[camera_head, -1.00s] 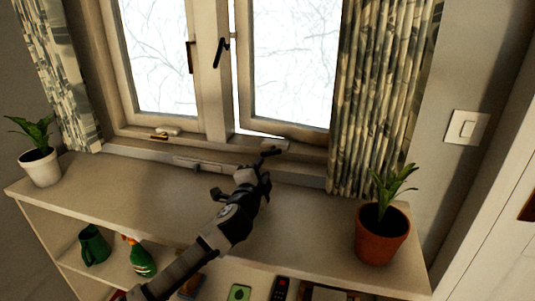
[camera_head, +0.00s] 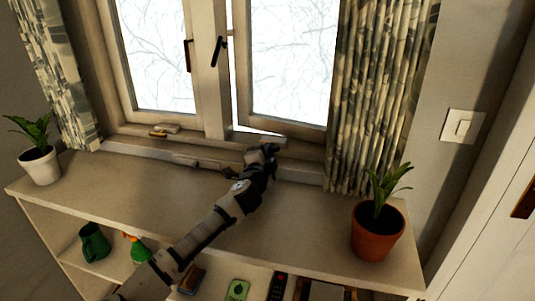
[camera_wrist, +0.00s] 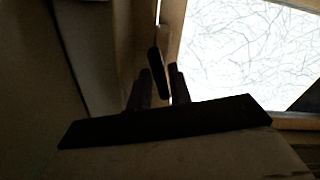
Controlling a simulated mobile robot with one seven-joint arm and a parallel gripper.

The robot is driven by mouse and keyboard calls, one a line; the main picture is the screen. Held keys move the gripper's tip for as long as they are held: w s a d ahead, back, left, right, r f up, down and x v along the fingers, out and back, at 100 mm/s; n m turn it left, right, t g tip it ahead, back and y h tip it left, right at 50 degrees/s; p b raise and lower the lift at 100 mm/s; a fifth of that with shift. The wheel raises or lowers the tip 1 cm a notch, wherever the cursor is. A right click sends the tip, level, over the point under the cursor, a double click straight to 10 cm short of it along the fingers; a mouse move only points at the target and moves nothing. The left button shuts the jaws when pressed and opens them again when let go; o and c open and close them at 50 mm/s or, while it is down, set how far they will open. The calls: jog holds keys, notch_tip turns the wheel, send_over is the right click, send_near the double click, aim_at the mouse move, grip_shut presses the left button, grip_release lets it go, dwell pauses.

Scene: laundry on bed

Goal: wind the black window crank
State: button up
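The black window crank (camera_wrist: 157,72) shows in the wrist view as a dark, slim handle, its lower end between my fingertips. My gripper (camera_wrist: 161,82) is open, with one finger on each side of the handle; I see no clear contact in the dark picture. In the head view my gripper (camera_head: 269,149) is at the sill under the right window pane, by the pale crank mount (camera_head: 280,143). My gripper hides most of the black crank there. The right window pane (camera_head: 290,60) stands slightly ajar, with a bright gap along its bottom.
A second crank with a gold handle (camera_head: 158,134) sits under the left pane. A red-brown potted plant (camera_head: 377,232) stands on the shelf's right end, a white potted plant (camera_head: 41,166) on its left end. A curtain (camera_head: 375,100) hangs right of the crank. The shelf top (camera_head: 140,190) is mostly clear.

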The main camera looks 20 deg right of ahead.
grip_shut()
jog(key=shift+m, duration=0.4)
